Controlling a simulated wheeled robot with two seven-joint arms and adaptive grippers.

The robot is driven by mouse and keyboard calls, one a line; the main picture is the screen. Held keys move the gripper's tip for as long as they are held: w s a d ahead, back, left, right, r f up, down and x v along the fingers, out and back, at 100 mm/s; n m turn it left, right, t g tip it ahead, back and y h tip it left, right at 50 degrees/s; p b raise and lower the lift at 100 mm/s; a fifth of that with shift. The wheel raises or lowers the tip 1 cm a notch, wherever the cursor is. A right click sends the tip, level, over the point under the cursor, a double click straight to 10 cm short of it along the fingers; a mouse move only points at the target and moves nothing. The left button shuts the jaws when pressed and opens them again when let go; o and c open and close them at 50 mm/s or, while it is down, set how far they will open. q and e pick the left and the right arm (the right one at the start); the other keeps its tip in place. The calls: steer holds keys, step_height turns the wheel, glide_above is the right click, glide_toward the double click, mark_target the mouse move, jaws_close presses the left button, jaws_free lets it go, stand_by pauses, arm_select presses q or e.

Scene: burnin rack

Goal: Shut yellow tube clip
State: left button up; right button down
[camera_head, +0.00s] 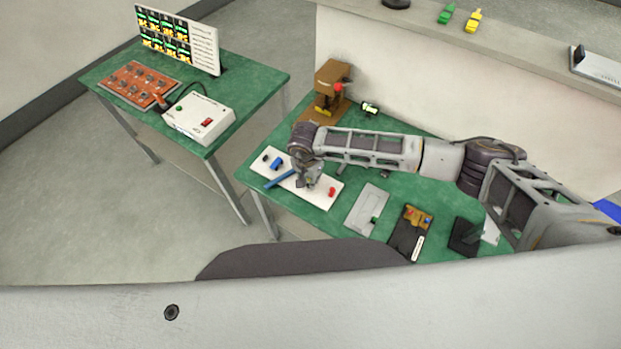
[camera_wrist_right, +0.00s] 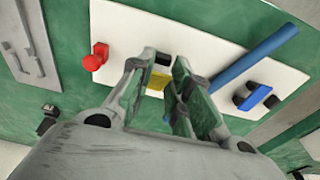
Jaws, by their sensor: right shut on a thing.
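The yellow tube clip (camera_wrist_right: 158,81) shows in the right wrist view on a white board (camera_wrist_right: 120,22), partly hidden by my right gripper's fingers. My right gripper (camera_wrist_right: 160,88) has one finger on each side of it and is shut on it. In the head view my right gripper (camera_head: 308,180) is over the middle of the white board (camera_head: 322,199) and hides the yellow clip. A blue tube (camera_wrist_right: 255,58) runs along the board beside the gripper. It also shows in the head view (camera_head: 281,179). My left gripper is not in view.
On the board are a red clip (camera_head: 332,191) and a blue clip (camera_head: 276,163). A grey plate (camera_head: 366,207) and a dark board (camera_head: 408,234) lie to the right on the green table. A brown press (camera_head: 331,85) stands behind. A second green table (camera_head: 262,80) stands left.

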steer(key=shift+s+a+f+t+h+b, duration=0.2)
steer(key=shift+t+h+b, duration=0.25)
steer(key=shift+b, duration=0.35)
steer(key=c, duration=1.3)
jaws_free()
steer(key=shift+v, duration=5.95)
steer(key=shift+s, duration=0.1)
